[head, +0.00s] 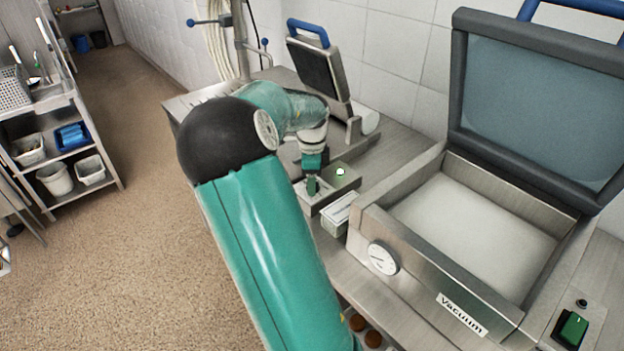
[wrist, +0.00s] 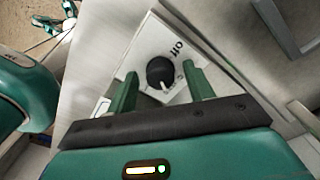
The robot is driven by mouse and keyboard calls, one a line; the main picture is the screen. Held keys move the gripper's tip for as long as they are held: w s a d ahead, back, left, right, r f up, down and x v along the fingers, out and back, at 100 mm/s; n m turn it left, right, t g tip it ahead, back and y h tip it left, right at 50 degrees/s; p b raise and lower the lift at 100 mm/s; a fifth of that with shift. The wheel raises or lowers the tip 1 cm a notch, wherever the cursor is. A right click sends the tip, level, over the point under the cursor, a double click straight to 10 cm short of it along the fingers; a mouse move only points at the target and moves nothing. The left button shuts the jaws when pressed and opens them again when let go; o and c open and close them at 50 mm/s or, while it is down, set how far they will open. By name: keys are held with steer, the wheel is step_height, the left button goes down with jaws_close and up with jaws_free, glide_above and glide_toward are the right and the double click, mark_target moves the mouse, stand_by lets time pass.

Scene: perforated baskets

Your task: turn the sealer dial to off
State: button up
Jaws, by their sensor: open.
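The sealer dial (wrist: 160,72) is a round black knob on a light plate in the wrist view. My gripper (wrist: 160,69) is open, with one green finger on each side of the dial. I cannot tell whether the fingers touch it. In the head view my gripper (head: 313,186) is low over the metal control box (head: 327,198), which has a lit lamp (head: 340,172). The dial is hidden there.
A vacuum chamber machine (head: 440,300) with a raised lid (head: 540,110) and a gauge (head: 383,258) stands at the right. Behind my gripper is a smaller machine with a blue-handled raised lid (head: 318,70). A shelf with tubs (head: 70,150) is at the left, with open floor (head: 150,220) between.

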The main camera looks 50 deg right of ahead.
steer(key=shift+f, duration=0.1)
steer(key=c, duration=1)
